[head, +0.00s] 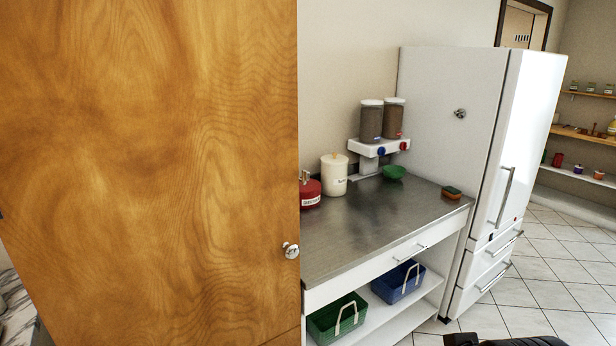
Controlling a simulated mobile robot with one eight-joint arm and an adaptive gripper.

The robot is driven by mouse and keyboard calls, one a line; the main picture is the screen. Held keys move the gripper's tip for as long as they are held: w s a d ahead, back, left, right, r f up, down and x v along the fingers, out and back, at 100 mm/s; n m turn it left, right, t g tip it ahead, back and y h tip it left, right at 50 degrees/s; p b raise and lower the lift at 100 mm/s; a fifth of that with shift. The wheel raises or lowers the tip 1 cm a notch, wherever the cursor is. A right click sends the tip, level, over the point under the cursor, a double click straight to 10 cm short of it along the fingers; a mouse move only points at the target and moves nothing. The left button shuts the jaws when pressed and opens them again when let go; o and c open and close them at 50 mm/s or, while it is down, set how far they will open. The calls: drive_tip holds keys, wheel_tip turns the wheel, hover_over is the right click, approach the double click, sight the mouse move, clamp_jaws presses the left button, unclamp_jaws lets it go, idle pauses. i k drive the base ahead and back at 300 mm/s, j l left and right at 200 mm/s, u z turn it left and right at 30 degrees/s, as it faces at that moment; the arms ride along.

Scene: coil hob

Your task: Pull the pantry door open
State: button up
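A large wooden door (150,170) with wavy grain fills the left of the head view. It looks like the pantry door, though no label shows. A small round silvery knob (291,250) sits at its right edge, low in the view. What lies behind the door is hidden. Only a black piece of my gripper or arm (510,341) shows at the bottom edge, right of centre and well apart from the knob. Its fingertips are not clearly visible, so I cannot tell whether it is open or shut.
A metal-topped counter (385,215) stands right of the door, with a red jar, a white canister (334,178) and a dispenser on it. Green and blue baskets sit below. A white fridge (465,130) stands beyond. The tiled floor (565,275) at right is clear.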

sight(149, 149)
drive_tip(key=u, duration=1.35)
drive_tip(key=i+z, duration=0.2)
drive_tip(key=z, duration=0.2)
drive_tip(key=i+z, duration=0.15)
drive_tip(key=z, duration=0.25)
